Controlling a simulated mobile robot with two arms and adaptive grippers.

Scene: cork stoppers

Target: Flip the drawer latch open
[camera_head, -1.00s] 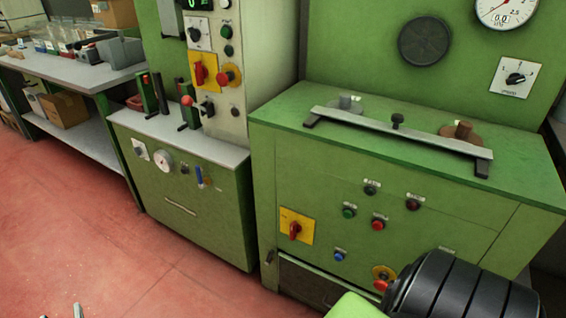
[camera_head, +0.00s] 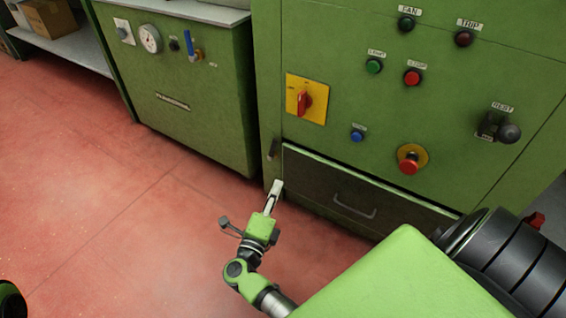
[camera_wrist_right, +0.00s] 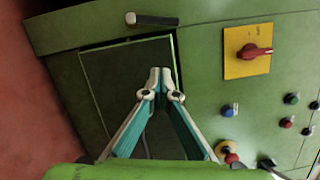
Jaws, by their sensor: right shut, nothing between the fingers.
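The drawer (camera_head: 318,182) has a dark front with a bar handle (camera_head: 355,207), low in the green cabinet. A small dark latch (camera_head: 273,148) sits on the cabinet frame beside the drawer's upper left corner, roughly upright. In the right wrist view the latch (camera_wrist_right: 155,20) is a short dark bar with a lighter end, apart from the fingers. My right gripper (camera_head: 277,186) is shut and empty, below the latch and near the drawer's left edge. In the wrist view its fingertips (camera_wrist_right: 160,72) overlap the drawer front (camera_wrist_right: 105,75) and partly hide the handle. Contact cannot be told.
A yellow plate with a red rotary switch (camera_head: 306,99), several buttons and a red emergency stop (camera_head: 409,163) are above the drawer. A second green cabinet (camera_head: 190,85) stands to the left. The red floor (camera_head: 120,220) in front is clear.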

